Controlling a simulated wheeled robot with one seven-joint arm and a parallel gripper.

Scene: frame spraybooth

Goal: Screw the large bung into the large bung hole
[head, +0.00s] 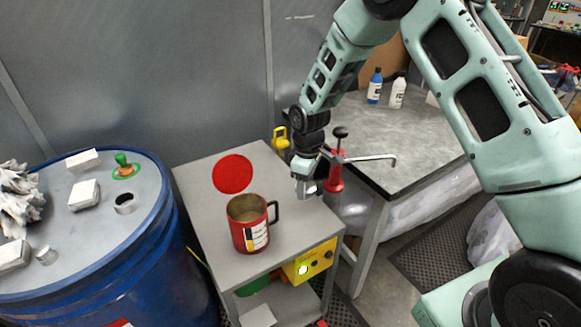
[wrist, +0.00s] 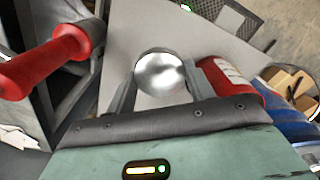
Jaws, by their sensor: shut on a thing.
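My gripper (head: 306,185) is shut on a shiny silver round piece, which looks like the large bung (wrist: 160,73). It holds the piece above the right part of the grey cart top, right of the red mug. In the wrist view the piece sits between the two fingers (wrist: 158,88). The blue drum (head: 110,277) stands at the left with a grey lid. An open dark collar, which looks like the large bung hole (head: 125,203), stands up from the lid near its right edge. My gripper is well to the right of it.
The red mug (head: 250,233) stands on the cart (head: 205,180) between my gripper and the drum. A red hand pump (head: 335,175) is close behind my gripper. The lid holds a green-handled fitting (head: 122,162), white blocks (head: 84,195), a small silver cylinder (head: 46,255) and rags (head: 18,195).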

